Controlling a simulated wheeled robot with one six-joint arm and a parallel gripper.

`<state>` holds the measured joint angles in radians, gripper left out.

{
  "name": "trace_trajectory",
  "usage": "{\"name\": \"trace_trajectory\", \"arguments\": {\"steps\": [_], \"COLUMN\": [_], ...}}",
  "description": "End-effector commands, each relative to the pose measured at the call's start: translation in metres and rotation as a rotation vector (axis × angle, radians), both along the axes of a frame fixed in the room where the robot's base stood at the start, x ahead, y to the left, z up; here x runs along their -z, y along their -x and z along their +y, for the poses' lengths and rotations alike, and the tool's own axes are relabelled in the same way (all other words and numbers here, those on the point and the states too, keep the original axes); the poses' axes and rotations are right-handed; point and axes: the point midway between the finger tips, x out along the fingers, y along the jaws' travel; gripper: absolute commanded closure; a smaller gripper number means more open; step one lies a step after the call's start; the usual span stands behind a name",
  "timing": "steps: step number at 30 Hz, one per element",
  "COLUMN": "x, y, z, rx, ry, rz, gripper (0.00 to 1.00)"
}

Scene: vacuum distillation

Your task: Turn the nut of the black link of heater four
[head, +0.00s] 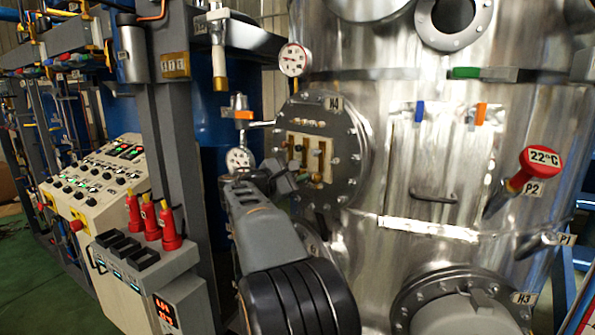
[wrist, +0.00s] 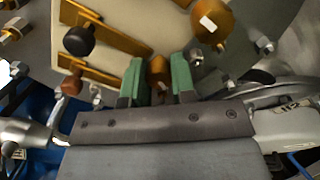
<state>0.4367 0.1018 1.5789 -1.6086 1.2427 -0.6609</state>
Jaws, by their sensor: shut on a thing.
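Heater four is the round bolted flange marked H4 (head: 362,150) on the steel vessel. Its pale terminal panel (head: 325,140) carries several brass links and nuts. My gripper (head: 293,172) is at the panel's lower left, and my arm hides part of the flange. In the wrist view its two green fingertips (wrist: 160,80) are shut on a brass nut (wrist: 158,70) between them. A black knob (wrist: 79,40) on a brass bar is at upper left, with a brown knob (wrist: 72,84) below it. Which link the held nut belongs to is unclear.
Pressure gauges (head: 294,60) and (head: 239,159) sit close to the flange's left. A red-headed thermometer (head: 540,162) sticks out at right. A control console (head: 95,190) with red plugs (head: 170,225) stands at left. Flange bolts (wrist: 265,45) lie right of the fingers.

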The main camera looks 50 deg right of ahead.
Motion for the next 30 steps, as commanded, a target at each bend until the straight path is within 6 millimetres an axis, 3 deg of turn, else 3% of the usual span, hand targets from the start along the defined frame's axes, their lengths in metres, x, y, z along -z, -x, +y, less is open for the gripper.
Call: {"name": "trace_trajectory", "arguments": {"steps": [19, 20, 27, 30], "x": [0.0008, 0.0008, 0.0006, 0.0004], "y": [-0.0001, 0.0000, 0.0000, 0.0000], "z": [0.0000, 0.0000, 0.0000, 0.0000], "rx": [0.000, 0.000, 0.000, 0.000], "ry": [-0.006, -0.006, -0.005, -0.005], "rz": [0.045, 0.045, 0.044, 0.044], "gripper": [0.99, 0.74, 0.51, 0.50]}}
